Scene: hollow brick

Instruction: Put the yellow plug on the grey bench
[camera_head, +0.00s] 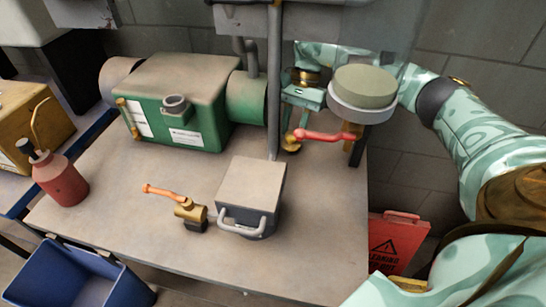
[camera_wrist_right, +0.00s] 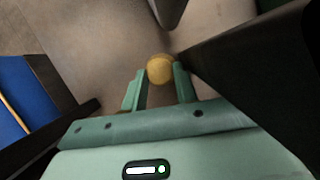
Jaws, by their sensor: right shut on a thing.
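The grey bench (camera_head: 300,262) fills the middle of the head view, with a wide bare top at the front. My right gripper (camera_head: 303,100) is at the back right of the bench, partly behind a grey post and a round-topped cylinder. In the right wrist view, its teal fingers (camera_wrist_right: 158,84) are shut on the yellow plug (camera_wrist_right: 160,69), which shows as a round yellow end between the fingertips. My left gripper is not in view.
A brass valve with a red handle (camera_head: 325,135) is just below the right gripper. The round-topped cylinder (camera_head: 362,92), grey post (camera_head: 274,90), green machine (camera_head: 185,100), grey box (camera_head: 250,190), orange-handled valve (camera_head: 187,212) and red bottle (camera_head: 60,178) crowd the bench. A blue bin (camera_head: 75,275) stands at front left.

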